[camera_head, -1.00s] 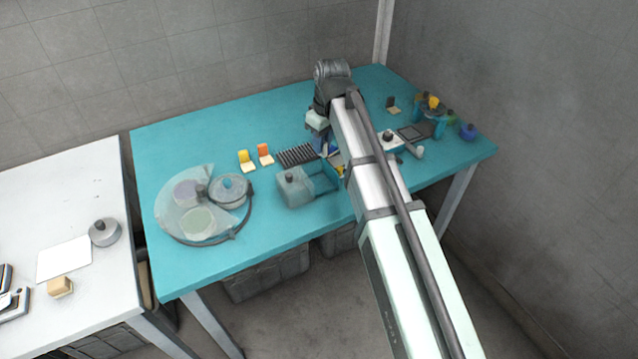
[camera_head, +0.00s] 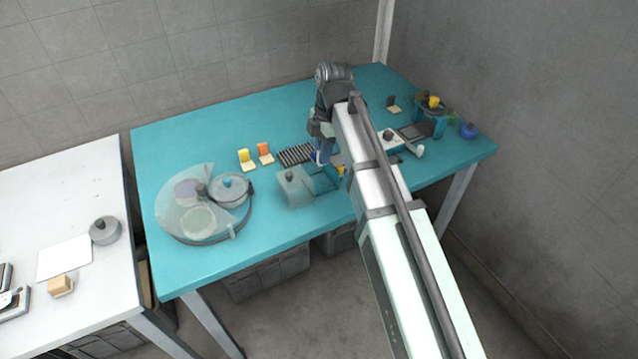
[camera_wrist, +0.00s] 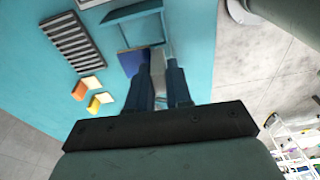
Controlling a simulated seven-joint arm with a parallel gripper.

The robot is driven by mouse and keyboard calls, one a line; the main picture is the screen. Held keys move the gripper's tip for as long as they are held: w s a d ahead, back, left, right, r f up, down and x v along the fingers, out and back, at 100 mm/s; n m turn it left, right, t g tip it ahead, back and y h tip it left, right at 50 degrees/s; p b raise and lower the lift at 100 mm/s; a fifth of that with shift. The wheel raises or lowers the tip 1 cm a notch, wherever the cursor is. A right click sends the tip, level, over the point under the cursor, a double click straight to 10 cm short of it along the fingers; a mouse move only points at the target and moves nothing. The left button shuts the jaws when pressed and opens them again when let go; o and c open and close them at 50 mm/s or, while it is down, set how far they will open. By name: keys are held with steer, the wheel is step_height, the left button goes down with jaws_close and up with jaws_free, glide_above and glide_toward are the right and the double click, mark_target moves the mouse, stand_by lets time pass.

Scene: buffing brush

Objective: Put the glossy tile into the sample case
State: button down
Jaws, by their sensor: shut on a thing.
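My gripper (camera_wrist: 158,62) points down over the teal table, just right of the slotted rack in the head view (camera_head: 322,160). The tile is partly hidden by the fingers. A dark rack with pale parallel slots (camera_head: 296,154) lies on the table; it also shows in the wrist view (camera_wrist: 72,40). I cannot tell for sure whether it is the sample case.
A teal open frame (camera_wrist: 133,12) stands close to the tile, beside a grey box (camera_head: 294,187). Yellow (camera_head: 246,159) and orange (camera_head: 264,152) pieces stand left of the rack. A round clear-covered tray (camera_head: 203,205) is farther left. My arm hides the table's middle right.

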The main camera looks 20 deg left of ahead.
steer(key=shift+f+n, duration=0.2)
steer(key=shift+n, duration=0.1)
steer(key=shift+f, duration=4.8)
steer(key=shift+f, duration=0.15)
steer(key=c, duration=1)
jaws_free()
steer(key=shift+c, duration=0.2)
steer(key=r, duration=0.8)
steer(key=w+d+r, duration=0.1)
steer(key=r, duration=0.3)
steer(key=shift+r, duration=0.15)
